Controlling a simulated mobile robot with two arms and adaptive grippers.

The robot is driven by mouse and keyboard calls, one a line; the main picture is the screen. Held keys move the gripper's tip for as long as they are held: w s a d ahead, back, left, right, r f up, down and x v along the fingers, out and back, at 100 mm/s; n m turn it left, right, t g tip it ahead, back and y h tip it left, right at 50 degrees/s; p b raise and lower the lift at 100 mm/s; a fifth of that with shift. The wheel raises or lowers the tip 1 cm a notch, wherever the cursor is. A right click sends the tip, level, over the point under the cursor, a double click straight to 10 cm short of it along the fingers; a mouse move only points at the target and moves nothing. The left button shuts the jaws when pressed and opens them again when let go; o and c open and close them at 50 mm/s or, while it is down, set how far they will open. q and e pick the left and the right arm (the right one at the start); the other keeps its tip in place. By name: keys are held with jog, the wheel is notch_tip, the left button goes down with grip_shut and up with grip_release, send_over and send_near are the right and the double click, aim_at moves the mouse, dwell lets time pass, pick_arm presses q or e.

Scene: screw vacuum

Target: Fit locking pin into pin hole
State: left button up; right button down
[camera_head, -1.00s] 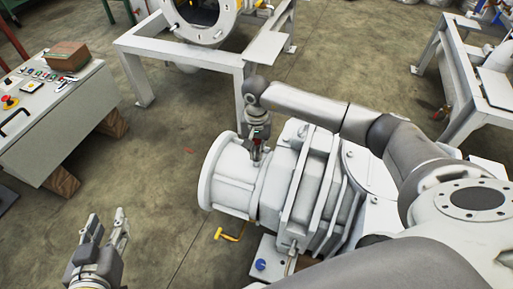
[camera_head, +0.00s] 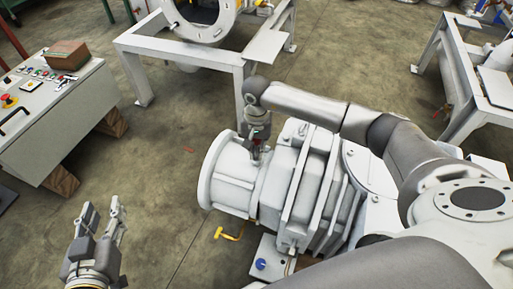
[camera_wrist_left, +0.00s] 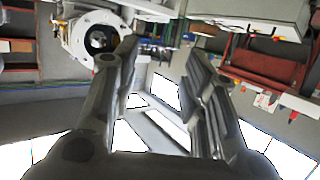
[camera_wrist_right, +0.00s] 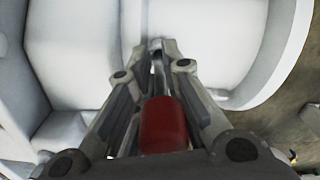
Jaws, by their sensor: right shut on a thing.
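My right gripper (camera_head: 256,152) points down over the neck of the white machine (camera_head: 235,172), behind its round flange. In the right wrist view the right gripper (camera_wrist_right: 160,62) is shut on a locking pin with a red grip (camera_wrist_right: 163,125) and a thin metal shaft. The shaft points at the white housing (camera_wrist_right: 85,45) between the fingertips. The pin hole is hidden, and I cannot tell whether the shaft is in it. My left gripper (camera_head: 102,208) is open and empty above the floor at lower left; its spread fingers show in the left wrist view (camera_wrist_left: 160,75).
A control console (camera_head: 60,115) with buttons and a brown box (camera_head: 68,55) stands at left on wooden blocks. A white frame (camera_head: 190,50) stands behind. A yellow handle (camera_head: 230,236) and a blue knob (camera_head: 261,264) are near the machine's base.

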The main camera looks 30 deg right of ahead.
pick_arm(q)
jog(key=shift+w+d+r+t+h+b, duration=0.2)
jog(key=shift+r+t, duration=0.3)
jog(key=shift+r, duration=0.25)
jog(key=shift+w+d+r+t+h+b, duration=0.2)
jog(key=shift+r+t, duration=0.3)
jog(key=shift+r, duration=0.3)
jog(key=shift+w+d+r+t+h+b, duration=0.1)
jog(key=shift+w+r+t, duration=0.1)
jog(key=shift+r+t, duration=0.45)
pick_arm(e)
jog(key=shift+w+d+f, duration=0.1)
jog(key=shift+d+f, duration=0.05)
jog(key=shift+f, duration=0.45)
jog(key=shift+f+b, duration=0.5)
jog(key=shift+f, duration=0.05)
pick_arm(q)
jog(key=r, duration=0.1)
jog(key=r+t, duration=0.1)
jog(key=r, duration=0.1)
jog(key=r+t+h, duration=0.1)
jog(key=shift+d+r, duration=0.15)
jog(key=shift+d, duration=0.15)
pick_arm(e)
jog(key=c, duration=1.4)
grip_release()
jog(key=shift+f, duration=0.1)
jog(key=shift+c, duration=0.2)
notch_tip(320, 180, up, 12)
jog(key=shift+r, duration=0.1)
